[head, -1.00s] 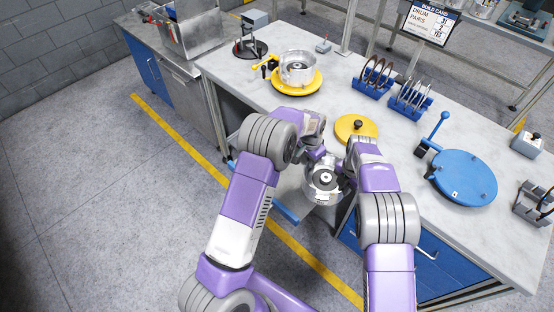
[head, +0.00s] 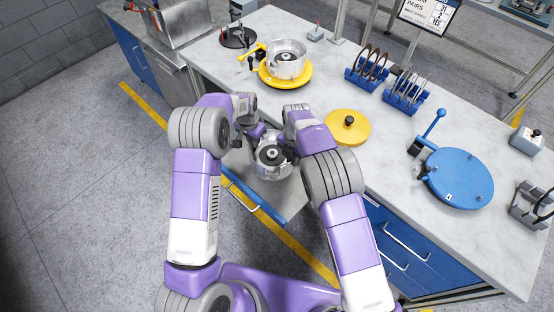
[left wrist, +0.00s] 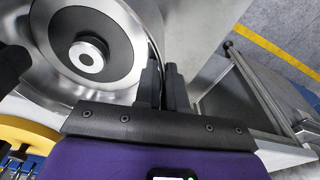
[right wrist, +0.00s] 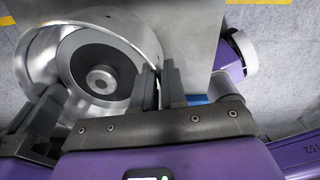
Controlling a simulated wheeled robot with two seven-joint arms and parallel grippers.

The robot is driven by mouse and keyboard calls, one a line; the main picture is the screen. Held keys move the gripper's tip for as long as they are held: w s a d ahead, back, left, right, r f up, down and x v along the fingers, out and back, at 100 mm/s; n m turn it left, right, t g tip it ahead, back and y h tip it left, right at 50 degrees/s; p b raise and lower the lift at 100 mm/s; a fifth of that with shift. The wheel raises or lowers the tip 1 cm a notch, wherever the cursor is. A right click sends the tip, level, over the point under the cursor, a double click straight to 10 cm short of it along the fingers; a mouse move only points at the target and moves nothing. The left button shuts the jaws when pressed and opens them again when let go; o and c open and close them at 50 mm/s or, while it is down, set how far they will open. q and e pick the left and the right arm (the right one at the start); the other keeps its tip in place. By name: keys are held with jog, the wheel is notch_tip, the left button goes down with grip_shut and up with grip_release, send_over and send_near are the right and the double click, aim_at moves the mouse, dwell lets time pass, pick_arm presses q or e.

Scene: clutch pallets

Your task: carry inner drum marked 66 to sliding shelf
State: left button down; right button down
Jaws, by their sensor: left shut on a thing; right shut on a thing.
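The silvery inner drum (head: 272,160), open on top with a dark hub, is held between my two grippers. Its number cannot be read here. My left gripper (head: 254,142) is shut on the drum's left rim; the left wrist view shows the fingers (left wrist: 162,85) pinching the wall. My right gripper (head: 291,151) is shut on the opposite rim, with its fingers (right wrist: 160,82) on the wall. The sliding shelf (head: 292,203), a grey plate with a blue front and handle, is pulled out of the bench below the drum. The gap between drum and shelf cannot be judged.
On the bench (head: 395,150), a second silvery drum (head: 287,60) stands on a yellow round base (head: 290,83). A yellow disc with a black knob (head: 348,126), a blue round plate (head: 460,182) and blue ring racks (head: 405,97) stand further right. Bare floor lies left.

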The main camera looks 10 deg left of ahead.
pick_arm(q)
jog(key=shift+s+r, duration=0.1)
pick_arm(e)
jog(key=shift+w+r, duration=0.1)
jog(key=shift+r, duration=0.15)
pick_arm(q)
jog(key=shift+f+b, duration=0.3)
jog(key=shift+f, duration=0.05)
pick_arm(e)
jog(key=shift+f, duration=0.35)
